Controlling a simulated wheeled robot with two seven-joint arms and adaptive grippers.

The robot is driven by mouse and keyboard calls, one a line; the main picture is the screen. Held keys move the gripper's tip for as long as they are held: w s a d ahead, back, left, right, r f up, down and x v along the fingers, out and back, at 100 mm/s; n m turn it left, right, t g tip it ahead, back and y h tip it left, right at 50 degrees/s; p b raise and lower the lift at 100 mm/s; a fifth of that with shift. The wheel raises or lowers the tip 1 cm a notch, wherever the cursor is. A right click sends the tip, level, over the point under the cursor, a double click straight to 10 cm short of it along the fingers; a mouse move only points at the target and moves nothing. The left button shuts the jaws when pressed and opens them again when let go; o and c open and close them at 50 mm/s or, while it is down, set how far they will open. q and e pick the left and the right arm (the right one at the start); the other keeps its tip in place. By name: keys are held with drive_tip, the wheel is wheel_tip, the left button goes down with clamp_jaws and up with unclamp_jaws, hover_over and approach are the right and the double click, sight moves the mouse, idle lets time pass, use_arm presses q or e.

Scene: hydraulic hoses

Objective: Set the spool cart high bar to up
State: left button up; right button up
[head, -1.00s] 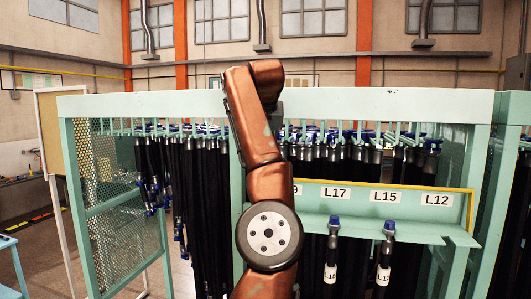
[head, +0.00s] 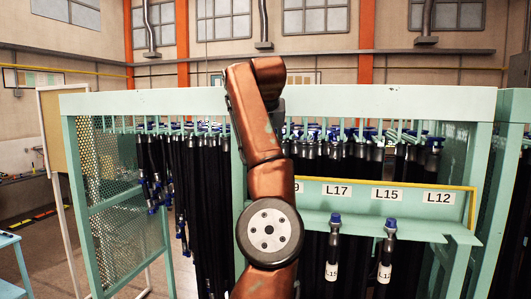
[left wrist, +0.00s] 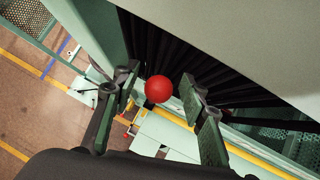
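In the left wrist view, a round red knob (left wrist: 159,89) shows between the two fingers of my left gripper (left wrist: 158,82). The fingers are spread, with a gap on each side of the knob. I cannot tell how far the knob is beyond the fingertips. What carries the knob is hidden behind it. In the head view, a copper-coloured arm of mine reaches up in front of a pale green hose rack (head: 150,103), and its gripper is hidden. I cannot clearly pick out the spool cart or its high bar. My right gripper is not in view.
Black hoses (head: 205,200) with blue ends hang close together in the rack. A ledge with a yellow edge carries labels L17 (head: 337,192), L15 and L12. A perforated side panel (head: 115,190) stands at left. Open floor (head: 45,228) lies beyond it.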

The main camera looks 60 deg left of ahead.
use_arm(q)
drive_tip(key=shift+s+d+r, duration=0.1)
drive_tip(key=shift+d+r, duration=0.3)
drive_tip(key=shift+r, duration=0.05)
drive_tip(key=shift+s+d+r, duration=0.1)
drive_tip(key=shift+s+d, duration=0.2)
drive_tip(key=shift+s, duration=0.05)
drive_tip(key=s+d, duration=0.4)
drive_tip(key=d, duration=0.6)
drive_tip(key=shift+s, duration=0.35)
